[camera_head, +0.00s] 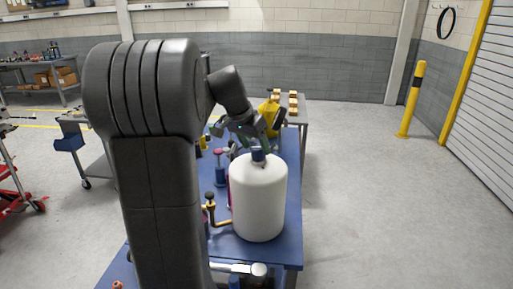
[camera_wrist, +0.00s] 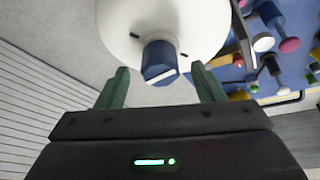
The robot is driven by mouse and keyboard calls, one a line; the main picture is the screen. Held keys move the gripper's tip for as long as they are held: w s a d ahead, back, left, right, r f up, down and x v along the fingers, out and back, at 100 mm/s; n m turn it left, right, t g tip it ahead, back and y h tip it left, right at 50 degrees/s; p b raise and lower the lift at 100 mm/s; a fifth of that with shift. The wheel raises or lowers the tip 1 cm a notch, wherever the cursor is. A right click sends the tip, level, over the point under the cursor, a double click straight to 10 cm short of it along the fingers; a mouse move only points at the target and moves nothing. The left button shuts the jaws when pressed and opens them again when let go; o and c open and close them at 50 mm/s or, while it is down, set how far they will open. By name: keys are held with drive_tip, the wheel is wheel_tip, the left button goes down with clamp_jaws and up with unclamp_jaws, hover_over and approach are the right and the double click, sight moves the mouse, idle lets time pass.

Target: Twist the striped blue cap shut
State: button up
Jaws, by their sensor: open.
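The striped blue cap (camera_head: 258,155) sits on top of a large white tank (camera_head: 258,205) on the blue table. In the wrist view the cap (camera_wrist: 158,58) shows dark blue with a white stripe, on the rounded white top of the tank (camera_wrist: 120,30). My gripper (camera_head: 240,138) is above and beside the cap in the head view, partly hidden by my arm. In the wrist view its two green fingers (camera_wrist: 158,88) are spread apart, with the cap beyond and between them. The fingers do not appear to touch the cap.
Several fittings with coloured knobs, including a brass pipe (camera_head: 212,215) and a blue post (camera_head: 220,170), stand left of the tank on the blue table (camera_head: 290,215). A yellow object (camera_head: 269,115) stands behind. Open floor lies to the right.

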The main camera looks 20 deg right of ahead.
drive_tip(key=shift+x, duration=1.3)
drive_tip(key=c, duration=1.2)
drive_tip(key=m+g, duration=0.1)
drive_tip(key=m, duration=0.3)
drive_tip(key=shift+w+g, duration=0.1)
drive_tip(key=shift+g, duration=0.2)
drive_tip(key=shift+c, duration=0.2)
drive_tip(key=shift+p, duration=0.3)
drive_tip(key=m+g+p, duration=0.1)
drive_tip(key=m, duration=0.2)
drive_tip(key=shift+w, duration=0.1)
drive_tip(key=shift+m, duration=0.5)
